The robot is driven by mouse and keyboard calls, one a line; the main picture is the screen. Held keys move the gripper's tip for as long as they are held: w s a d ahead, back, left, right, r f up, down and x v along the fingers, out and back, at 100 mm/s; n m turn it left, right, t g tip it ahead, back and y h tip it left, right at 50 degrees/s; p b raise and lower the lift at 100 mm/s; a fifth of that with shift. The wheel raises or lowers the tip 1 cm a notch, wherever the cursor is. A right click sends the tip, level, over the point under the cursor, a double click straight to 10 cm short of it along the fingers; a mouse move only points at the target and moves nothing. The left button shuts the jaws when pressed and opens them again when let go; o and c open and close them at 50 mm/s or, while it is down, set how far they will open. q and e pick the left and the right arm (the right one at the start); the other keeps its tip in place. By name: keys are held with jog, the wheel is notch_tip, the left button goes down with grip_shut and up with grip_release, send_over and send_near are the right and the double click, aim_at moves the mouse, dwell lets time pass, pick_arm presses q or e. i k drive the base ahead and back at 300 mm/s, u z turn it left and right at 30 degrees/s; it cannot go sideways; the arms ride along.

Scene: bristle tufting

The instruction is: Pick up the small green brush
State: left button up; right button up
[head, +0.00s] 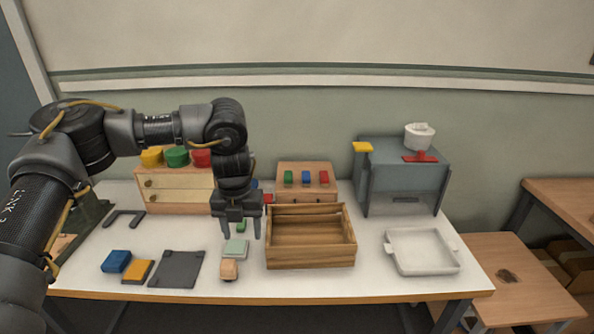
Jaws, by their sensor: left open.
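My left gripper (241,232) points straight down over the middle of the table, its two fingers apart. A small green piece (241,226) shows between the fingers, partly hidden. It looks like a small green brush, but its bristles cannot be made out. Whether the fingers are around it or in front of it cannot be told. Other green things are a green block (289,177) on the wooden box at the back and a green round piece (177,156) on the drawer unit. A pale green block (236,248) lies in front of the gripper. My right gripper is not in view.
An open wooden crate (310,256) stands close to the right of the gripper. A wooden box (306,193) and a drawer unit (172,190) stand behind. Blue (116,261) and orange (138,271) blocks and a dark plate (177,269) lie front left; a white tray (424,264) lies right.

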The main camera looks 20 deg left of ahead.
aim_at(288, 174)
jog(key=u, duration=0.05)
jog(key=i, duration=1.4)
